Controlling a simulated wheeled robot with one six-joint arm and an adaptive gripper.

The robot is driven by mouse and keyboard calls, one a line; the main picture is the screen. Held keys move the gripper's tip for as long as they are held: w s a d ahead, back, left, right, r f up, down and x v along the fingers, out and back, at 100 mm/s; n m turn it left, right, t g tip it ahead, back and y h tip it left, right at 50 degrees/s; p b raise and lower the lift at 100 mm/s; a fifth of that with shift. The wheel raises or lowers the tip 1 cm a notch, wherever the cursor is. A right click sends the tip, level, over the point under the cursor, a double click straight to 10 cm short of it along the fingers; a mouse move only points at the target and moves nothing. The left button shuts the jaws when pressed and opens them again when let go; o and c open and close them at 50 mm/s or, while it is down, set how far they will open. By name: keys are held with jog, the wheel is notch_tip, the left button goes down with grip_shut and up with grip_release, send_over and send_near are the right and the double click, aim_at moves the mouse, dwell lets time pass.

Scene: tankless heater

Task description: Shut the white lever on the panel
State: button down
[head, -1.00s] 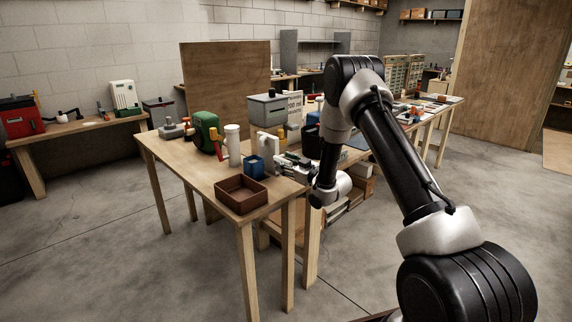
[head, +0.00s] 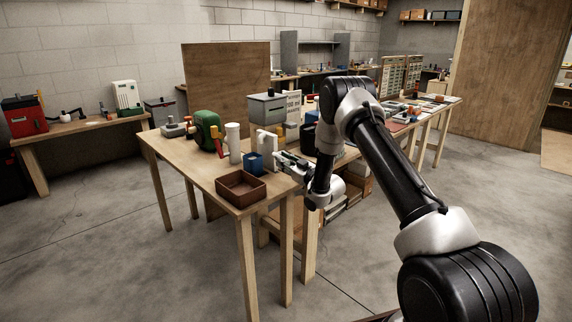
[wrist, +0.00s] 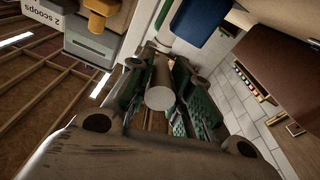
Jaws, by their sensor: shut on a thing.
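The white panel (head: 266,141) stands upright on the near wooden table, behind a blue cup (head: 253,162). My gripper (head: 282,160) reaches in from the right at the panel's near right side. The lever is too small to make out in the head view. In the wrist view, a pale, round-ended lever (wrist: 160,96) points toward the camera between the two dark green-padded fingers. My gripper (wrist: 160,78) is shut on it there. Part of the white panel (wrist: 143,28) shows beyond the fingertips. The lever's base is mostly hidden by the fingers.
A brown tray (head: 240,188) sits at the table's near corner, left of my gripper. A white cylinder (head: 234,143), a green machine (head: 207,130) and a grey box (head: 268,107) stand behind and left. The floor in front is clear.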

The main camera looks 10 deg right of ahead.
jog(key=shift+w+f+t+y, duration=0.1)
jog(key=shift+f+t+y, duration=0.2)
jog(key=shift+f+t, duration=0.1)
jog(key=shift+w+a+f+t+y, duration=0.1)
jog(key=shift+f+t+y, duration=0.15)
jog(key=shift+t+y, duration=0.45)
jog(key=c, duration=1.3)
grip_release()
jog(key=shift+o, duration=0.2)
jog(key=v, duration=1.2)
jog(key=shift+a+f, duration=0.1)
jog(key=shift+c, duration=0.3)
